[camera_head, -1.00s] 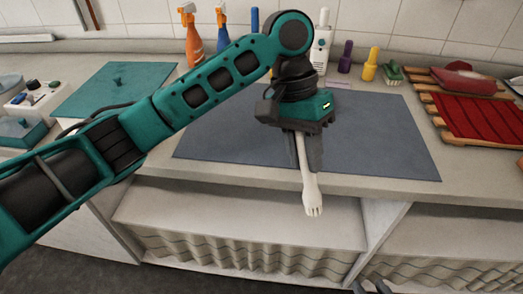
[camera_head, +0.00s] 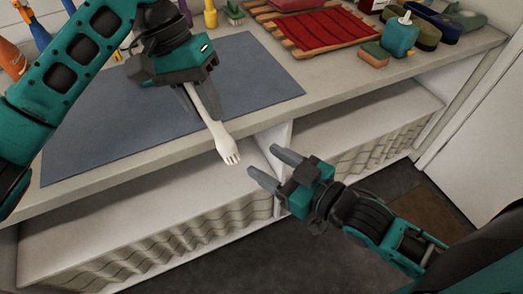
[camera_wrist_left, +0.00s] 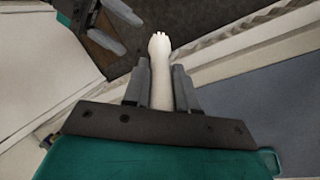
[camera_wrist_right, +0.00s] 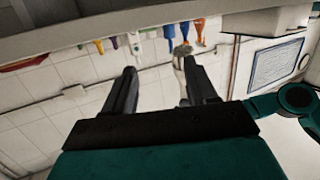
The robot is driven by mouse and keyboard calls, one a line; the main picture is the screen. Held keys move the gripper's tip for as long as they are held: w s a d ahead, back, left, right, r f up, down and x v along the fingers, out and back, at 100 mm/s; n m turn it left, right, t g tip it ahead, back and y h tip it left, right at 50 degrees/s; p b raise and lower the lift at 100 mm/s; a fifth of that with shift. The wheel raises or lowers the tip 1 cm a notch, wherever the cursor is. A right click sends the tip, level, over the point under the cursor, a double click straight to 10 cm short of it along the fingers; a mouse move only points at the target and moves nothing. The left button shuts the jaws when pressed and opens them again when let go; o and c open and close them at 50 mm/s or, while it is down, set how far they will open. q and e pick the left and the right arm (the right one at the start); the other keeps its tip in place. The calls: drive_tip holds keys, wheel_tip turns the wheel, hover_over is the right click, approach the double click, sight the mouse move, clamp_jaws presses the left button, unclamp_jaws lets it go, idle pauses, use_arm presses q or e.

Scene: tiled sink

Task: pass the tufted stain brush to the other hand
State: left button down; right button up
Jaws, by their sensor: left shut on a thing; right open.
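The tufted stain brush (camera_head: 224,148) is a pale, off-white piece with a tufted, finger-like end that points down and right over the counter's front edge. My left gripper (camera_head: 204,112) is shut on it; the left wrist view shows the brush (camera_wrist_left: 161,85) between the two fingers, its upper part hidden. My right gripper (camera_head: 272,166) is open and empty, a short way right of the brush's free end and apart from it. In the right wrist view, a pale shape shows partly behind one finger; I cannot tell whether it is the brush.
A grey-blue mat (camera_head: 130,125) covers the counter below my left gripper. A red cloth on a wooden rack (camera_head: 318,28), a sponge (camera_head: 373,54) and a teal bottle (camera_head: 399,38) stand at the back right. The shelf (camera_head: 360,130) lies under the counter's edge.

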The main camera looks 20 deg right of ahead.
sight(210, 130)
wheel_tip(210, 130, up, 6)
drive_tip(key=s+a+n+y, duration=0.1)
drive_tip(key=a+n+y, duration=0.1)
drive_tip(key=a+y, duration=0.1)
drive_tip(key=x, duration=1.1)
drive_tip(key=shift+w, duration=0.15)
drive_tip(key=shift+a+r, duration=0.1)
drive_tip(key=c, duration=1.1)
use_arm(q)
drive_tip(key=c, duration=0.8)
unclamp_jaws()
use_arm(e)
drive_tip(key=shift+o, duration=0.2)
use_arm(q)
drive_tip(key=shift+r, duration=0.15)
